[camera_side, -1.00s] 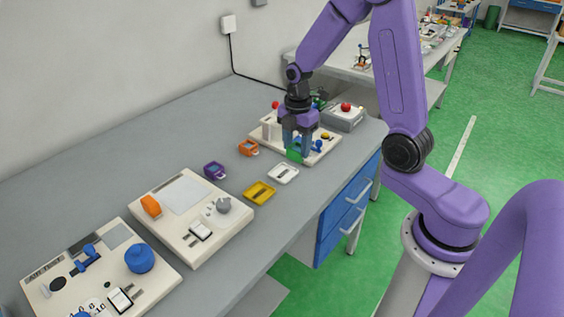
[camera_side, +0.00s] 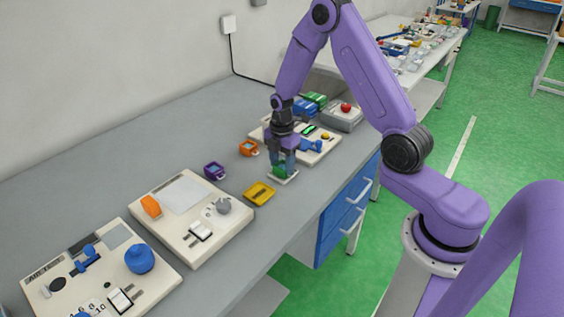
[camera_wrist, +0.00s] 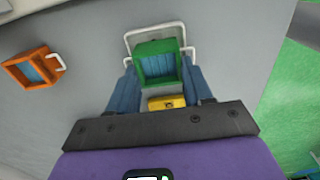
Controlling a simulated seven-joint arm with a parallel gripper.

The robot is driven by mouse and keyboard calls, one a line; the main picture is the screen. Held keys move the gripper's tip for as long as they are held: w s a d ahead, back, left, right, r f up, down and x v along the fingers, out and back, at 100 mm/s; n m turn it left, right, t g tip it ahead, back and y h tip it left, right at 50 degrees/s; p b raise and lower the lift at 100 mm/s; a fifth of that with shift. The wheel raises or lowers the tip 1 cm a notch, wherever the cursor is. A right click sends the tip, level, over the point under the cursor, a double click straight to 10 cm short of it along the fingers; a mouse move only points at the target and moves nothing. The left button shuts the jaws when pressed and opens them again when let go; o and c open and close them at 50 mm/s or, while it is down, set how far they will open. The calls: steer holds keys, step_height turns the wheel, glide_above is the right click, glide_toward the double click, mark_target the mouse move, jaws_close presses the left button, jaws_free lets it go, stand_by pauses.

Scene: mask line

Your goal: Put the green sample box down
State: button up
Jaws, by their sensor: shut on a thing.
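The green sample box (camera_side: 278,171) is held between the fingers of my gripper (camera_side: 283,162). In the wrist view the box (camera_wrist: 157,47) shows as a green frame with a ribbed blue inside, between the two blue fingers of my gripper (camera_wrist: 160,84). It is right over or in a shallow white tray (camera_side: 291,179). The white tray's rim and handle (camera_wrist: 154,27) show around the box in the wrist view. I cannot tell whether the box touches the tray.
A yellow tray (camera_side: 259,193) lies just nearer the camera. An orange tray (camera_side: 249,148) and a purple one (camera_side: 214,170) are to the left. A cream panel (camera_side: 318,152) and a grey box with a red button (camera_side: 343,117) stand behind. Grey bench surface is free on the left.

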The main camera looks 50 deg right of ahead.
mark_target(282, 166)
steer(key=shift+f, duration=0.1)
steer(key=o, duration=1.1)
steer(key=shift+o, duration=0.2)
step_height(282, 166, up, 11)
steer(key=s+a+r+m, duration=0.1)
steer(key=s+a+r, duration=0.2)
steer(key=a, duration=0.3)
steer(key=s+a+r+m, duration=0.2)
steer(key=s+a, duration=0.1)
steer(key=s, duration=1)
steer(key=s+a+r+m, duration=0.1)
steer(key=s+a, duration=0.3)
steer(key=s, duration=1)
steer(key=shift+a+r+m, duration=0.15)
steer(key=shift+r+m, duration=0.25)
steer(key=shift+m, duration=0.3)
